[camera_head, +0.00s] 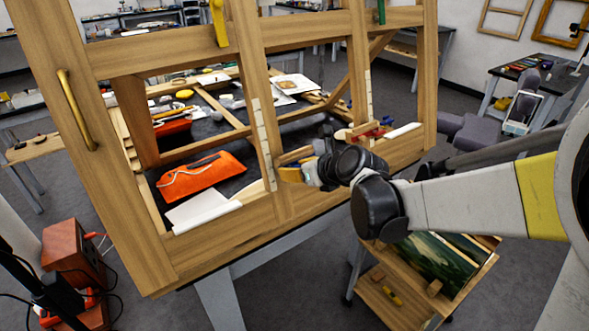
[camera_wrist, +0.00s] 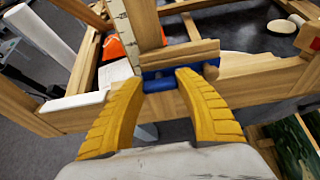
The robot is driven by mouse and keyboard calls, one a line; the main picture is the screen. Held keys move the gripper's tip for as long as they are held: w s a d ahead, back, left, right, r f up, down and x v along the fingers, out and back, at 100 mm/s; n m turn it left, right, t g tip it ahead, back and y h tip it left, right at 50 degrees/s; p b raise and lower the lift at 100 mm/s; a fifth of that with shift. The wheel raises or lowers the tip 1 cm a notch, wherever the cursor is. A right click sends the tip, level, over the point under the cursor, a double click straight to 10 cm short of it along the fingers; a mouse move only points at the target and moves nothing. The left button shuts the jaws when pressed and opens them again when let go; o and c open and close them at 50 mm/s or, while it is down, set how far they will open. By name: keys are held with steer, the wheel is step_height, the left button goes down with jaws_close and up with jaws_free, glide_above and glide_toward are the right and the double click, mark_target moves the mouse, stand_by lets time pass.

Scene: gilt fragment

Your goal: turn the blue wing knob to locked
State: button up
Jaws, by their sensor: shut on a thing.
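The blue wing knob (camera_wrist: 158,80) sits low on the wooden frame, in front of a small wooden bar (camera_wrist: 182,54). In the wrist view my gripper's (camera_wrist: 161,84) yellow fingers stand on its left and right sides, with the tips closed on it. In the head view my gripper (camera_head: 296,173) is at the frame's lower rail, beside the middle upright. The knob's lower part and its exact angle are hard to make out, and no locked mark is legible.
The wooden frame (camera_head: 205,62) carries a yellow knob (camera_head: 218,22), a green one (camera_head: 381,11) and a red one (camera_head: 371,131). A brass handle (camera_head: 76,108) is on its left post. An orange pouch (camera_head: 203,176) lies behind it. A wooden cart (camera_head: 398,310) with a painting stands below right.

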steer(key=o, duration=1.2)
steer(key=v, duration=1.2)
steer(key=shift+d, duration=0.1)
